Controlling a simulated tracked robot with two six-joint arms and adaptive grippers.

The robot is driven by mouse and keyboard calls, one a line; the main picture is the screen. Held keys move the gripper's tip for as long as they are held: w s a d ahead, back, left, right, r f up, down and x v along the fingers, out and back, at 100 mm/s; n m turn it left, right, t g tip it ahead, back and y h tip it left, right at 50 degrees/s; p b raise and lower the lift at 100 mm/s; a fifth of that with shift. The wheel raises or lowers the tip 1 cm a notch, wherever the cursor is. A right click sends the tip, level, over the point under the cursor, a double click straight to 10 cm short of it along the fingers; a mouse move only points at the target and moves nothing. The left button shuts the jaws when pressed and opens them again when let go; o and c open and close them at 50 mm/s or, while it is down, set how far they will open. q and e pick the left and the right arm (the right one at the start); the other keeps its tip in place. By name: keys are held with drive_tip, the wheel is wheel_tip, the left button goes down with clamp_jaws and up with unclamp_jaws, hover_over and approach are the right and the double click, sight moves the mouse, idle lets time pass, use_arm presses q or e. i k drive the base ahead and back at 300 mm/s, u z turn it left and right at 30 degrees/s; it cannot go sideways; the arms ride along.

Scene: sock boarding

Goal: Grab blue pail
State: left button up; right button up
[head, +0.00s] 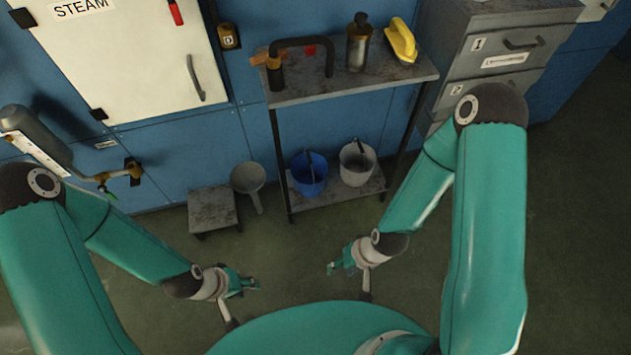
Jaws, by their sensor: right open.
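The blue pail (309,181) stands on the low shelf of a metal rack, with its dark handle up. A white pail (357,165) stands just to its right on the same shelf. My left gripper (256,285) is in front of the rack, below and left of the blue pail and apart from it; its finger opening is too small to tell. My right gripper (332,267) is open and empty, below and slightly right of the blue pail, apart from it.
A grey scoop (248,178) and a low stool (212,207) stand left of the rack. Grey drawers (500,50) stand right. Floor before the rack is clear.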

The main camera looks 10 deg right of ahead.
sight(309, 171)
drive_tip(key=u, duration=0.1)
drive_tip(key=i, duration=0.9)
drive_tip(key=z, duration=0.05)
